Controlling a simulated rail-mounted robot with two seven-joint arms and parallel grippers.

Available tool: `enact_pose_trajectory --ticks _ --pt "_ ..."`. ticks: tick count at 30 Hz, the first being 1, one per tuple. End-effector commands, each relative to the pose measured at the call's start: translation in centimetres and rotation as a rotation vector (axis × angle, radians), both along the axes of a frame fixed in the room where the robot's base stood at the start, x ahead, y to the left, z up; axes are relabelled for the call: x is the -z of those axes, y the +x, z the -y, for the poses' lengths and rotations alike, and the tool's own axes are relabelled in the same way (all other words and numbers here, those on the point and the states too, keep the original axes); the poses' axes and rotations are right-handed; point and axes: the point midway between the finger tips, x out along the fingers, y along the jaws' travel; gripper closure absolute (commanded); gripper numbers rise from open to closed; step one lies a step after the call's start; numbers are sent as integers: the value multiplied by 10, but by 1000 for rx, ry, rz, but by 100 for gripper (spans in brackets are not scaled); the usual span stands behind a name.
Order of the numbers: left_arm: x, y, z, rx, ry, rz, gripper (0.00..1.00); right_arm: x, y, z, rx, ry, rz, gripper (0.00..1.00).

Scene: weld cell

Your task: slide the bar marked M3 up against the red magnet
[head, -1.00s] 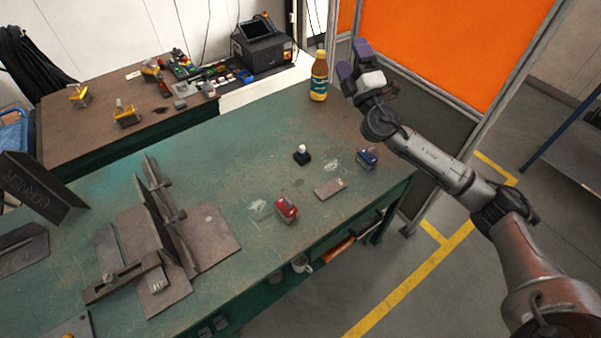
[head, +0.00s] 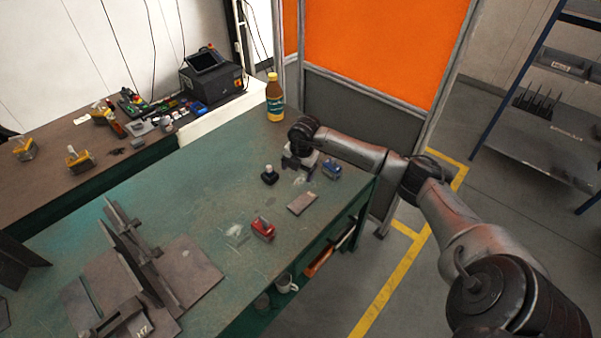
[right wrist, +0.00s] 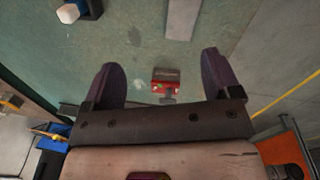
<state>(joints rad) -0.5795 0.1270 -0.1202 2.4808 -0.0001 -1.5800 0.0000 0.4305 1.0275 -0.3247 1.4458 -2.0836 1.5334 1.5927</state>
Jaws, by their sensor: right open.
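A flat grey-brown bar (head: 301,203) lies on the green table. No M3 mark can be read on it. The red magnet (head: 262,228) sits on the table to the left of and nearer than the bar, with a gap between them. The bar (right wrist: 182,18) is at the top of the right wrist view, and the red magnet (right wrist: 166,80) appears between the fingers there. My right gripper (right wrist: 160,62) is open and empty. In the head view it (head: 299,162) is beyond the bar, its fingers partly hidden. My left gripper is not in view.
A blue magnet (head: 332,169) and a black block with a white top (head: 269,175) stand close to my right gripper. A bottle (head: 274,97) stands at the far table edge. Steel plates and a fixture (head: 190,270) fill the near left. Table around the red magnet is clear.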

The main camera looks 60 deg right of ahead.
Motion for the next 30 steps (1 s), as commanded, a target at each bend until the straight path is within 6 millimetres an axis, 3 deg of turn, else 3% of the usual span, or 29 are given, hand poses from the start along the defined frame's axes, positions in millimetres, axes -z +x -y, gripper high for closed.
enact_pose_trajectory --ticks 4,13,30 --pt "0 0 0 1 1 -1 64 1 -20 1 163 5 -126 17" --pt "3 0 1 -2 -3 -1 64 15 -21 -1 262 14 -128 17" --pt "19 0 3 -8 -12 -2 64 109 -21 0 261 15 -127 17"
